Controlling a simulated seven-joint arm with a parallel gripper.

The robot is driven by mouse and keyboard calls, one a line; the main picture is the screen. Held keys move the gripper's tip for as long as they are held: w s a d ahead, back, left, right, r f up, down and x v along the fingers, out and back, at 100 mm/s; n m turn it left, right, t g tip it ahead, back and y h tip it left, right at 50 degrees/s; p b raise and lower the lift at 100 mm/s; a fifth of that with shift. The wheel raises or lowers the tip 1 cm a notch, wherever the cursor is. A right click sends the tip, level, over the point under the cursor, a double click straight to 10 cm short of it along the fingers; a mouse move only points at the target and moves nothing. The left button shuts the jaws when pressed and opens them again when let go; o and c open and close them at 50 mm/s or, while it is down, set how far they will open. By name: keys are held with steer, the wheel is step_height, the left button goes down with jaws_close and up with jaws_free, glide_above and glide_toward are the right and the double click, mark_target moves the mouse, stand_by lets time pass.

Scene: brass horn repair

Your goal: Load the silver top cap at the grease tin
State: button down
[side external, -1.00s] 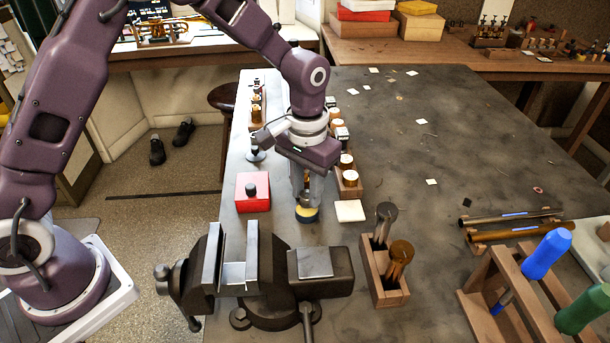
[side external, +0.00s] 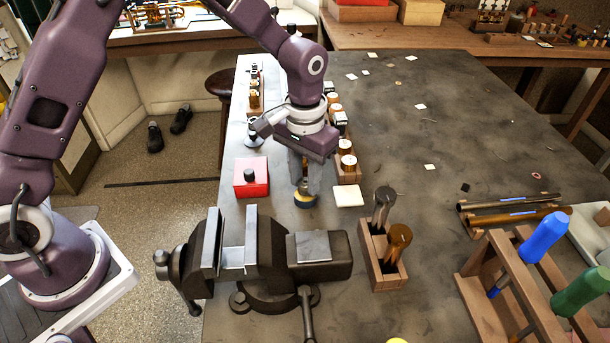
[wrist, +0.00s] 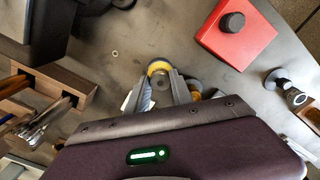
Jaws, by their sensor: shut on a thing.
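My gripper (wrist: 163,91) points down at the grease tin, its fingers shut on the small grey-silver top cap (wrist: 160,81). In the wrist view the cap overlaps the tin's near part. I cannot tell whether the cap touches the grease. In the side view my gripper (side external: 305,188) is right at the tin, and the fingers hide the cap.
A red box with a black knob (side external: 251,177) stands left of the tin, and a white square pad (side external: 348,196) right of it. The vise (side external: 250,255) is in front. A wooden holder (side external: 385,265) stands front right. The bench's right middle is mostly clear.

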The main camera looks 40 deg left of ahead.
mark_target(305, 182)
steer(key=shift+f, duration=0.5)
stand_by(1.0)
steer(key=shift+r, duration=3.6)
